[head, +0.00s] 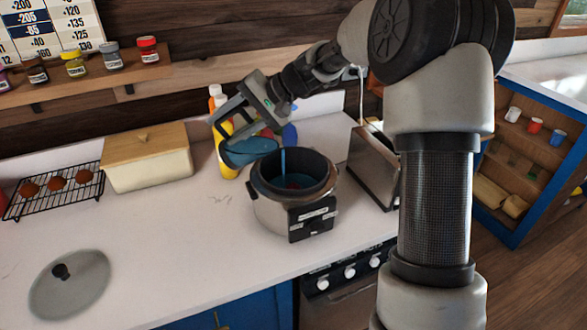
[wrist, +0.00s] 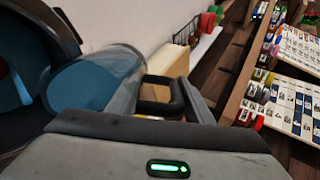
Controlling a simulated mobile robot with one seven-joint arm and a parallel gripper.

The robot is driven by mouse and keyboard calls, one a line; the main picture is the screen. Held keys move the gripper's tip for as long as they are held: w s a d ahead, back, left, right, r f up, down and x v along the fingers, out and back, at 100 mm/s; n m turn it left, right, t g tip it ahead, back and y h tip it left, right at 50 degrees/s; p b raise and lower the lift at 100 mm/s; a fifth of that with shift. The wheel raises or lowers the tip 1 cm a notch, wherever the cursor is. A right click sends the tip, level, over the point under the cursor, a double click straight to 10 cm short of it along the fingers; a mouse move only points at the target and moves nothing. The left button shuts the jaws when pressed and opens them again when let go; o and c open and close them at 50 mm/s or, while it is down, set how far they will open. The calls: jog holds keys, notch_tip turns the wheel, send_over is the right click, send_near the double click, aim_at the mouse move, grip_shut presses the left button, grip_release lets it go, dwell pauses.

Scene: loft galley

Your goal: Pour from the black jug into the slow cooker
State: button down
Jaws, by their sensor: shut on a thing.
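The jug (head: 248,153) is see-through with blue liquid inside and a black handle, seen in the wrist view (wrist: 162,104). My gripper (head: 232,122) is shut on that handle and holds the jug tilted, nearly on its side, above the left rim of the slow cooker. A thin blue stream (head: 283,163) falls from the jug's mouth into the open pot. The slow cooker (head: 268,210) is silver with a black rim and a dark front panel. Blue liquid and something reddish show inside it. Its dark rim seems to show at the wrist view's left edge.
A round lid (head: 68,284) lies at the counter's front left. A bread box (head: 147,160) and a black rack (head: 58,190) with brown items stand at left. A yellow bottle (head: 226,150) is behind the jug; a toaster (head: 372,170) stands right of the cooker. The front-left counter is mostly clear.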

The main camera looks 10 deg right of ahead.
aim_at(256, 120)
jog(key=shift+s+d+r+t+y+b, duration=0.15)
jog(key=shift+d+r+y+b, duration=0.1)
jog(key=shift+r+y+b, duration=0.3)
jog(key=shift+d+r+t+y+b, duration=0.2)
jog(key=shift+r+y+b, duration=0.15)
jog(key=shift+b, duration=0.25)
dwell(0.6)
jog(key=shift+s+d+t+y+b, duration=0.25)
jog(key=shift+d+y+b, duration=0.4)
jog(key=shift+b, duration=0.95)
jog(key=shift+s+d+t+y+b, duration=0.2)
jog(key=shift+d+y+b, duration=0.3)
jog(key=shift+d+b, duration=0.4)
jog(key=shift+s+d+t+y+b, duration=0.1)
jog(key=shift+s+d+y+b, duration=0.3)
jog(key=shift+b, duration=0.75)
jog(key=shift+d+r+y+b, duration=0.4)
jog(key=shift+d+y+b, duration=0.15)
jog(key=shift+d+b, duration=0.25)
